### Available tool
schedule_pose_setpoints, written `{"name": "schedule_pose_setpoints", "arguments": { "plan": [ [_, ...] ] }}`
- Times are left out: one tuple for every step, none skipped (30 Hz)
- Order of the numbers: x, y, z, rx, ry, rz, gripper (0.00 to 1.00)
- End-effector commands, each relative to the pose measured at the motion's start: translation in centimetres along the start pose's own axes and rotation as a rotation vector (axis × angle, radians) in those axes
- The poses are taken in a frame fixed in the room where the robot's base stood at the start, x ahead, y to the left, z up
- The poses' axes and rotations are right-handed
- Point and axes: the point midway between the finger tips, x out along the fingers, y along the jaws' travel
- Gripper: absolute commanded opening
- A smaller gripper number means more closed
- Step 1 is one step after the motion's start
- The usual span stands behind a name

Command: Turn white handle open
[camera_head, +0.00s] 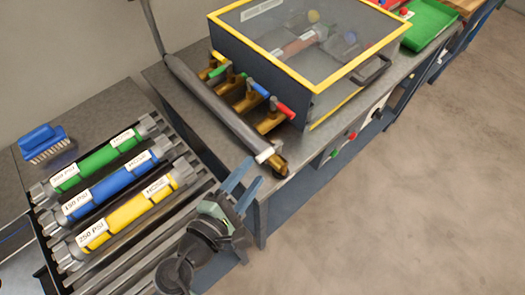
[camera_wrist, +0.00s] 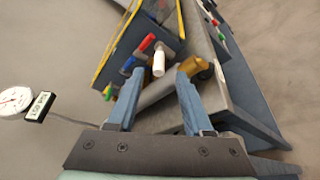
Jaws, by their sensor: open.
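The white handle (camera_head: 265,155) sits on a brass valve (camera_head: 279,165) at the near end of the grey pipe on the workbench. In the wrist view the white handle (camera_wrist: 159,62) stands just beyond and between my fingertips, with its brass valve (camera_wrist: 192,67) to its right. My gripper (camera_head: 254,170) is open and empty, close to the handle on its near side. In the wrist view both blue fingers of my gripper (camera_wrist: 158,80) are spread apart. I cannot tell whether either finger touches the handle.
Yellow, green, blue (camera_head: 261,90) and red (camera_head: 285,109) valve handles line up behind, beside a yellow-edged case (camera_head: 310,55). The grey pipe (camera_head: 215,105) runs along them. Coloured cylinders (camera_head: 130,212) lie on a rack at left. Open floor is at right.

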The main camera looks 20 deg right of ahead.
Motion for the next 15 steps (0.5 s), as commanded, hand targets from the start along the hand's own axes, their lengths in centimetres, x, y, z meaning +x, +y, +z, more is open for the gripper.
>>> {"name": "schedule_pose_setpoints", "arguments": {
  "plan": [
    [1.2,0.2,0.2,0.001,-0.004,0.000,0.51],
    [1.9,0.1,0.2,0.001,-0.004,0.000,0.51],
    [2.7,0.2,0.2,0.002,-0.004,0.000,0.51],
    [3.2,0.2,0.1,0.002,-0.003,0.000,0.51],
    [3.8,0.1,0.1,0.002,-0.003,0.000,0.51],
    [4.4,0.1,0.2,0.002,-0.004,0.000,0.51],
    [4.9,0.2,0.2,0.002,-0.003,0.001,0.51],
    [5.3,0.1,0.1,0.001,-0.002,0.001,0.51],
    [5.7,0.1,0.1,0.002,-0.002,0.001,0.51],
    [6.0,0.1,0.1,0.002,-0.001,0.001,0.51],
    [6.3,0.1,0.0,0.002,0.000,0.001,0.51],
    [6.6,0.1,0.0,0.002,0.001,0.001,0.51],
    [6.7,0.1,0.0,0.002,0.001,0.001,0.51],
    [6.8,0.1,0.0,0.002,0.001,0.001,0.51],
    [7.0,0.1,0.0,0.002,0.001,0.001,0.51]
  ]
}}
